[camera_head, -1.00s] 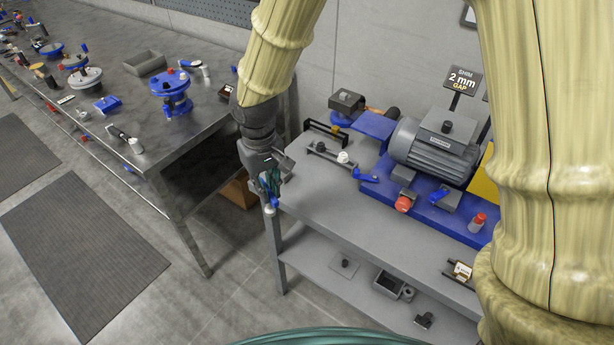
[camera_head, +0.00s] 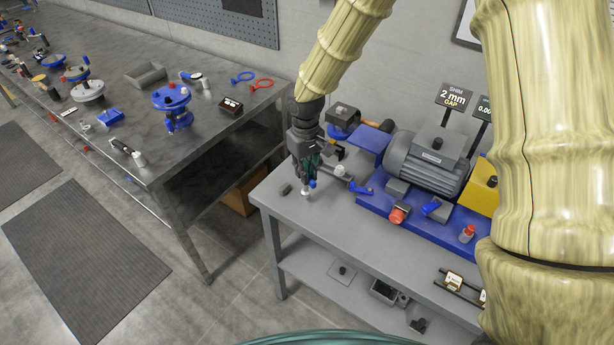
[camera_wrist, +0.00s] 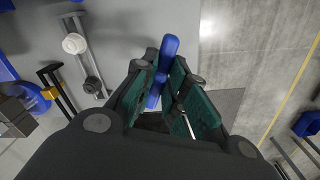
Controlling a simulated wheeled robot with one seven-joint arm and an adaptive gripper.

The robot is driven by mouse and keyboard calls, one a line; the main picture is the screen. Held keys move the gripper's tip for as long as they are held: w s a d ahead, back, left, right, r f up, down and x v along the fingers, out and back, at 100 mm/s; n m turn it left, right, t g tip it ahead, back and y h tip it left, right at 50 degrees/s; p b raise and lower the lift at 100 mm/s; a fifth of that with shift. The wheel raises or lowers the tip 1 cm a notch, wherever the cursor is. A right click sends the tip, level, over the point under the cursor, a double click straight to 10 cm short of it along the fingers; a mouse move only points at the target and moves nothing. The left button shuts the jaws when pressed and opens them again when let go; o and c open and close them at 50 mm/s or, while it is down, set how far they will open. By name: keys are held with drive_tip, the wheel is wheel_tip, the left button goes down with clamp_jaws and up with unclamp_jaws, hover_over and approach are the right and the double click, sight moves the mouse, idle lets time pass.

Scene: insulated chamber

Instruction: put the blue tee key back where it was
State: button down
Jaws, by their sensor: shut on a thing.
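The blue tee key (camera_wrist: 167,55) sits between the green finger pads of my gripper (camera_wrist: 163,98) in the wrist view. Its blue bar points toward the top of that picture, and its lower part is partly hidden between the fingers. In the head view my gripper (camera_head: 308,178) points down over the left part of the grey bench, shut on the key. Only a little blue of the key (camera_head: 313,183) shows there. I cannot tell whether the key touches the bench top.
A bar with a white knob (camera_wrist: 74,43) and a black frame with a yellow piece (camera_wrist: 52,80) stand beside my gripper. The grey motor (camera_head: 430,158) is on a blue base to the right. The bench's front strip (camera_head: 335,230) is clear. A dark steel table (camera_head: 215,135) stands left.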

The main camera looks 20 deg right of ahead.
drive_tip(key=shift+w+d+f+p, duration=0.15)
drive_tip(key=shift+f+p, duration=0.2)
drive_tip(key=shift+f, duration=0.3)
drive_tip(key=shift+d+f+p, duration=0.15)
drive_tip(key=shift+f+p, duration=0.15)
drive_tip(key=shift+f, duration=0.3)
drive_tip(key=shift+a+f, duration=0.1)
drive_tip(key=shift+f, duration=0.4)
drive_tip(key=shift+f, duration=0.2)
drive_tip(key=c, duration=1.5)
unclamp_jaws()
drive_tip(key=shift+o, duration=0.2)
drive_tip(key=shift+r+b, duration=1.35)
drive_tip(key=shift+r, duration=4.85)
